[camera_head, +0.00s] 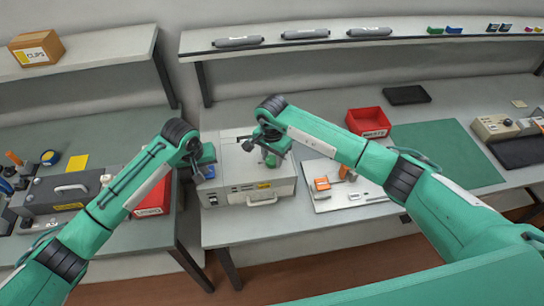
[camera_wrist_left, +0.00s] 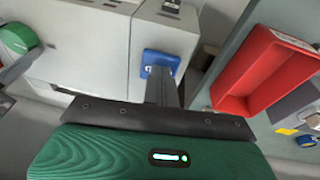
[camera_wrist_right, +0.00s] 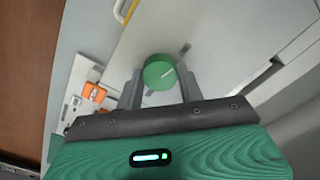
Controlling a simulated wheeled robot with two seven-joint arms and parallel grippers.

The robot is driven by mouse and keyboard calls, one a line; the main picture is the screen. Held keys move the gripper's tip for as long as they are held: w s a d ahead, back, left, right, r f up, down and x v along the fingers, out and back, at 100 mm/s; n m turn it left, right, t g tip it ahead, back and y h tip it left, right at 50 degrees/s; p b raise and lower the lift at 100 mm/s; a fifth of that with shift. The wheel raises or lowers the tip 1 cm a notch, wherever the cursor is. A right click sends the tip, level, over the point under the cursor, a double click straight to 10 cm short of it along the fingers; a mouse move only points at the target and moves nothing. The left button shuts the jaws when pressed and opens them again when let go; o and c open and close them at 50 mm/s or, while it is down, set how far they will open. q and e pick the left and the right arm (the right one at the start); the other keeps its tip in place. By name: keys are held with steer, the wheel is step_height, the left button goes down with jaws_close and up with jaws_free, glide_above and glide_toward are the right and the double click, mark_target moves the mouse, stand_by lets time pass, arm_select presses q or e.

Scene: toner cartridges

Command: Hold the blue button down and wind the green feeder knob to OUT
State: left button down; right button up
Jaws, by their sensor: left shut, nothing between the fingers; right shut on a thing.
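The grey feeder machine (camera_head: 228,178) stands on the middle table. Its blue button (camera_wrist_left: 160,62) is on a face of the box in the left wrist view. My left gripper (camera_head: 198,176) is shut and empty; its fingertips (camera_wrist_left: 161,82) meet the button and hide part of it. I cannot tell how far the button is pressed. My right gripper (camera_head: 262,146) is shut on the knob, one finger on each side. No OUT mark is readable.
A white board with orange parts (camera_head: 345,190) lies right of the machine. A red bin (camera_head: 368,122) stands behind it. Another red bin (camera_wrist_left: 262,72) is close to my left gripper. A green mat (camera_head: 440,150) leaves free room on the right.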

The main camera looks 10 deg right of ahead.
steer(key=m, duration=1.5)
steer(key=shift+m, duration=0.3)
steer(key=m, duration=0.3)
steer(key=shift+m, duration=0.4)
steer(key=m, duration=0.3)
steer(key=shift+m, duration=0.3)
steer(key=m, duration=0.6)
steer(key=shift+m, duration=0.3)
arm_select(q)
steer(key=shift+f, duration=0.1)
